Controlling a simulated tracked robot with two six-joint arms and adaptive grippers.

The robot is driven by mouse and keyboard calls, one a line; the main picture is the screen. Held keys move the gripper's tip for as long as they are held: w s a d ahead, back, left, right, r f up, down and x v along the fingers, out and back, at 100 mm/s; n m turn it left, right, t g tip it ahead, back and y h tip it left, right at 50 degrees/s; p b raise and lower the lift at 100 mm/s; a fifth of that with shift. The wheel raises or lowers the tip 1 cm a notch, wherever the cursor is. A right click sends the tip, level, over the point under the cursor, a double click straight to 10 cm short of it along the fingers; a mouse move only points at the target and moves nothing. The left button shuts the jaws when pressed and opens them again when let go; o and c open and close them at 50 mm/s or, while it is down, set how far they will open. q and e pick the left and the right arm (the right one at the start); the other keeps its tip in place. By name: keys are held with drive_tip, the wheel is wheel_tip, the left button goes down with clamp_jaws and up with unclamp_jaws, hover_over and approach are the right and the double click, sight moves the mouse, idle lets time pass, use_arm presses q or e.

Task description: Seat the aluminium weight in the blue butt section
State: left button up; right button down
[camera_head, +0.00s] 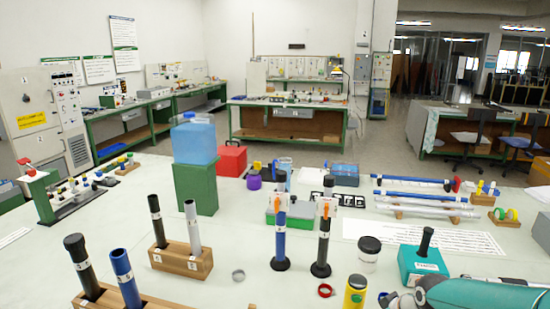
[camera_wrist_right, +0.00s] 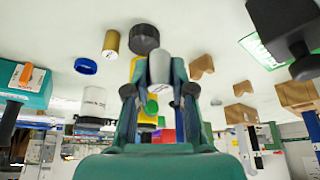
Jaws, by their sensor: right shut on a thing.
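My right gripper (camera_wrist_right: 160,88) is shut on the aluminium weight (camera_wrist_right: 159,68), a short grey cylinder held upright between its fingers in the right wrist view. In the head view, my teal right wrist (camera_head: 480,295) enters at the lower right; its fingertips and the weight are not clear there. A blue tube (camera_head: 125,280) with an open, dark top stands tilted in a wooden block at the front left. Another blue tube (camera_head: 280,240) stands upright on a black foot at the centre. I cannot tell which is the butt section. My left gripper is not in view.
Black and grey tubes stand in a second wooden block (camera_head: 178,264). A black tube (camera_head: 321,250) stands right of centre. A black-lidded jar (camera_head: 369,248), a yellow can (camera_head: 354,293), a red ring (camera_head: 325,290) and a teal block (camera_head: 421,262) lie near my right wrist. A grey ring (camera_head: 238,275) lies front centre.

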drive_tip(key=a+f, duration=0.1)
drive_tip(key=s+f+m, duration=0.1)
drive_tip(key=a+f+m, duration=0.1)
drive_tip(key=f, duration=0.1)
drive_tip(key=shift+s+a+h, duration=0.3)
drive_tip(key=shift+s+h, duration=0.1)
drive_tip(key=shift+a+f, duration=0.15)
drive_tip(key=shift+a, duration=0.1)
drive_tip(key=shift+a+f+m, duration=0.1)
drive_tip(key=shift+a+m, duration=0.1)
drive_tip(key=shift+m, duration=0.3)
drive_tip(key=shift+w+a+m+h, duration=0.2)
drive_tip(key=shift+w+m+h, duration=0.1)
drive_tip(key=shift+m, duration=0.1)
drive_tip(key=shift+w+a+r+m+h, duration=0.1)
drive_tip(key=shift+w+r+m+h, duration=0.15)
drive_tip(key=shift+m, duration=0.35)
drive_tip(key=shift+s, duration=0.1)
